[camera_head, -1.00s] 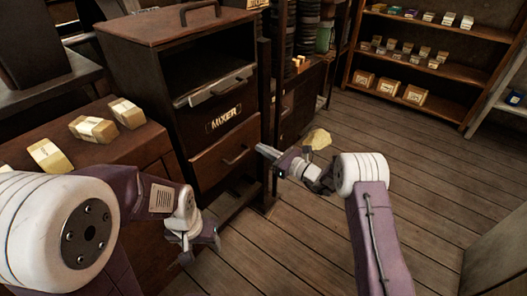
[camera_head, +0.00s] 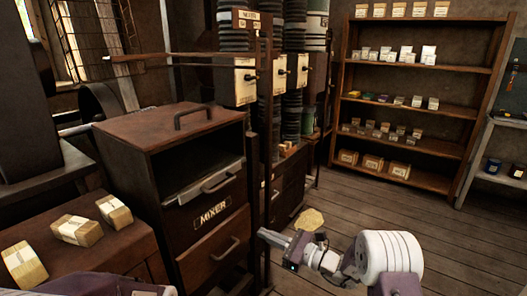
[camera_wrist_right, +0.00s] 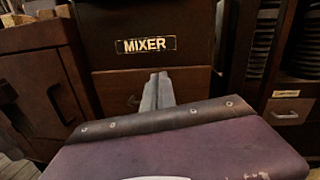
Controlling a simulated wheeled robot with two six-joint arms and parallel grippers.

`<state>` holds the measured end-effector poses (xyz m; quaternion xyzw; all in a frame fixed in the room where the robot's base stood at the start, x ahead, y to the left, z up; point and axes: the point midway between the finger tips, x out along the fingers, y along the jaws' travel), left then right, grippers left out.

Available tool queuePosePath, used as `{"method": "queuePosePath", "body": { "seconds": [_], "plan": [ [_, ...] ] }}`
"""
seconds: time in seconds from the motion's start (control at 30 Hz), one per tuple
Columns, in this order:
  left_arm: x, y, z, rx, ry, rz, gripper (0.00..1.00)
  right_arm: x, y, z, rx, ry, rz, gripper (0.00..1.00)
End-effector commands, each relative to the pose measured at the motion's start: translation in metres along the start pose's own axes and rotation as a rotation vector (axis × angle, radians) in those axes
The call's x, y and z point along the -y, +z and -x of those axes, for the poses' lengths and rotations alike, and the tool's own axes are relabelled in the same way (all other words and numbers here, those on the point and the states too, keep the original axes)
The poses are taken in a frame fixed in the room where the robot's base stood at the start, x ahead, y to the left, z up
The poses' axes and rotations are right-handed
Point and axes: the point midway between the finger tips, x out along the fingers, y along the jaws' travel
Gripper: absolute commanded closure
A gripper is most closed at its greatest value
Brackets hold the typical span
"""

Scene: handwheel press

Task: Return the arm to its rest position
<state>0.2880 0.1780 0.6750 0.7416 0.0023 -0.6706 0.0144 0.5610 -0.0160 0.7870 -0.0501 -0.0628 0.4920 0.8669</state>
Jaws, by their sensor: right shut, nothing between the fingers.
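My right gripper (camera_head: 268,237) reaches in from the lower right in the head view, in front of the mixer cabinet's lower drawer. In the right wrist view its two grey fingers (camera_wrist_right: 157,90) lie together, shut and empty, pointing toward the drawer front below the MIXER label (camera_wrist_right: 146,45). I cannot see it touching anything. A purple part of my left arm (camera_head: 85,286) shows at the bottom left edge of the head view. My left gripper is out of the picture.
The dark mixer cabinet (camera_head: 170,138) stands at the left. Wrapped blocks lie on the wooden counter (camera_head: 120,250) beside it. A yellowish lump (camera_head: 310,219) lies beyond my right gripper. A stocked shelf (camera_head: 420,115) stands at the back right. Floor (camera_head: 440,240) is clear at the right.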

Motion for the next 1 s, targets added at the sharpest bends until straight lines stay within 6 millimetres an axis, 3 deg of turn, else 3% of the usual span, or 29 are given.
{"method": "queuePosePath", "body": {
  "seconds": [0.03, 0.13, 0.23, 0.33, 0.4, 0.5, 0.6, 0.67, 0.73, 0.8, 1.0],
  "plan": [
    [0.0, 0.0, 0.0, 0.0, 0.0, 0.0, 0.39, -0.029, 0.032, -0.005, -0.012, 0.099, 0.065, 1.0],
    [0.0, 0.0, 0.0, 0.0, 0.0, 0.0, 0.39, -0.11, 0.048, 0.012, -0.159, 0.366, 0.221, 1.0],
    [0.0, 0.0, 0.0, 0.0, 0.0, 0.0, 0.39, -0.179, 0.029, 0.063, -0.361, 0.643, 0.431, 1.0],
    [0.0, 0.0, 0.0, 0.0, 0.0, 0.0, 0.39, -0.215, -0.002, 0.131, -0.552, 0.897, 0.671, 1.0],
    [0.0, 0.0, 0.0, 0.0, 0.0, 0.0, 0.39, -0.222, -0.02, 0.175, -0.657, 1.051, 0.832, 1.0],
    [0.0, 0.0, 0.0, 0.0, 0.0, 0.0, 0.39, -0.217, -0.041, 0.227, -0.765, 1.24, 1.044, 1.0],
    [0.0, 0.0, 0.0, 0.0, 0.0, 0.0, 0.39, -0.203, -0.057, 0.267, -0.828, 1.413, 1.234, 1.0],
    [0.0, 0.0, 0.0, 0.0, 0.0, 0.0, 0.39, -0.192, -0.066, 0.284, -0.841, 1.517, 1.346, 1.0],
    [0.0, 0.0, 0.0, 0.0, 0.0, 0.0, 0.39, -0.166, -0.072, 0.288, -0.853, 1.596, 1.534, 1.0],
    [-0.001, -0.004, 0.04, 0.001, 0.0, 0.0, 0.39, -0.159, -0.032, 0.284, -0.851, 1.588, 1.538, 1.0],
    [-0.002, -0.011, 0.109, -0.001, 0.0, 0.0, 0.39, -0.148, 0.037, 0.279, -0.851, 1.586, 1.534, 1.0]
  ]
}}
